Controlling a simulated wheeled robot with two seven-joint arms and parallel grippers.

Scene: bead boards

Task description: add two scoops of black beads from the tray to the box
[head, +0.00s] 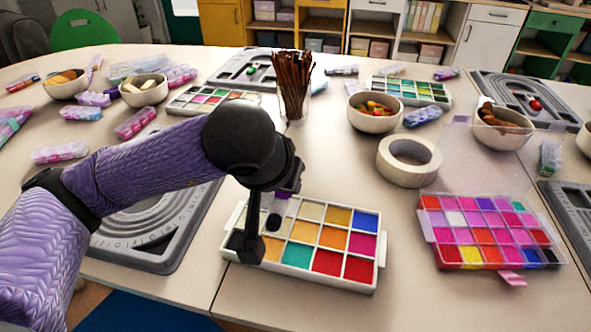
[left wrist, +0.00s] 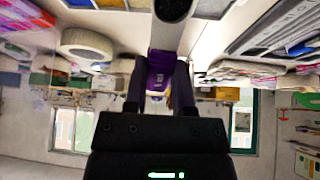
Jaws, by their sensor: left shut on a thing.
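The white tray (head: 372,282) with coloured bead compartments lies at the front centre in the head view. A dark compartment (head: 235,241) at its left end is partly hidden by my finger. My left gripper (head: 262,240) is over the tray's left part, shut on a scoop with a purple handle (left wrist: 160,72). The scoop's dark bowl (head: 273,221) is over the tray's left compartments; I cannot tell whether it holds beads. The pink box (head: 428,238) stands open to the right, with a dark compartment (head: 549,256) at its front right corner. My right gripper is not in view.
A tape roll (head: 409,162) and a cup of brown sticks (head: 293,88) stand behind the tray. A grey bead board (head: 170,235) lies to its left. Bowls and more boards fill the back. The table between tray and box is clear.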

